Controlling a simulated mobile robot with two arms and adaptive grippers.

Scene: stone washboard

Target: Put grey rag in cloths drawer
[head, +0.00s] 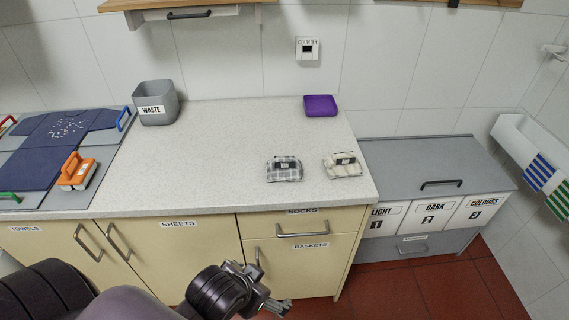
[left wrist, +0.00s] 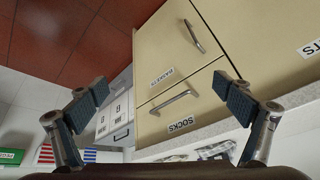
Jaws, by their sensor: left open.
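A folded grey checked rag (head: 284,169) lies on the counter near its front edge, with a dark clip or label on top. A similar beige checked cloth (head: 343,166) lies to its right. My left gripper (head: 268,303) is low in front of the cabinet, away from both cloths. In the left wrist view its two fingers (left wrist: 162,90) are wide apart with nothing between them. A shut grey drawer (head: 402,248) with a small unreadable label sits under the laundry bins; I cannot tell whether it is the cloths drawer. My right gripper is not in view.
The shut socks drawer (head: 302,222) is above the baskets front (head: 310,257). The grey unit (head: 425,166) stands right.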

